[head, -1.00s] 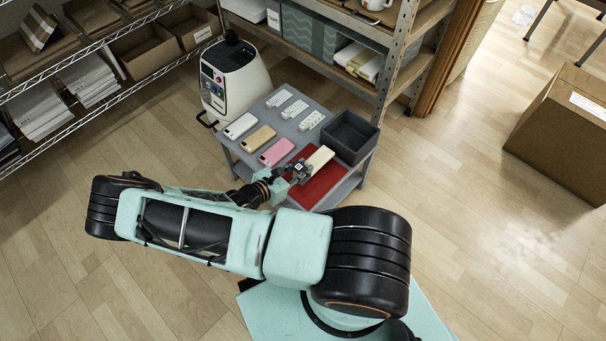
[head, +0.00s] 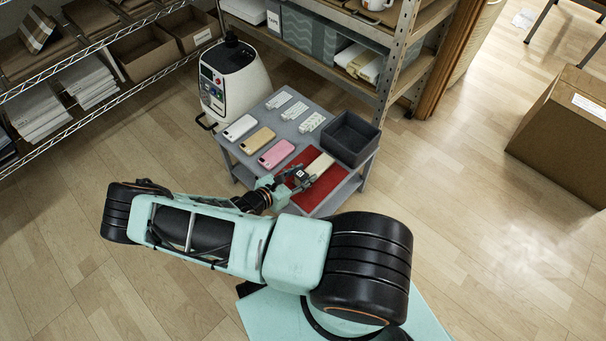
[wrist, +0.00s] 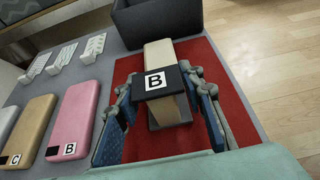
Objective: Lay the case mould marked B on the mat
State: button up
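The case mould marked B (wrist: 170,110) is a long cream block with a black grip on top bearing a white "B" label. It shows over the red mat (wrist: 230,100) in the wrist view, its length pointing away from me. In the head view the mould (head: 320,165) is over the red mat (head: 305,201), partly hidden by my gripper (head: 300,178). In the wrist view the fingertips of my gripper (wrist: 163,84) are at both sides of the black grip and look shut on it. The mould is level and very low; I cannot tell whether its underside touches the mat.
A pink case marked B (wrist: 75,120) and a gold case marked C (wrist: 30,128) lie left of the mat; a white case (head: 240,127) lies beyond. Small white pieces (head: 312,122) lie behind. A dark open bin (head: 350,138) borders the mat. A press machine (head: 235,80) stands behind left.

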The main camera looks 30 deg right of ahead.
jog(key=shift+r, duration=0.1)
jog(key=shift+r, duration=0.2)
jog(key=p+v, duration=0.2)
jog(key=v, duration=1)
jog(key=shift+f, duration=0.15)
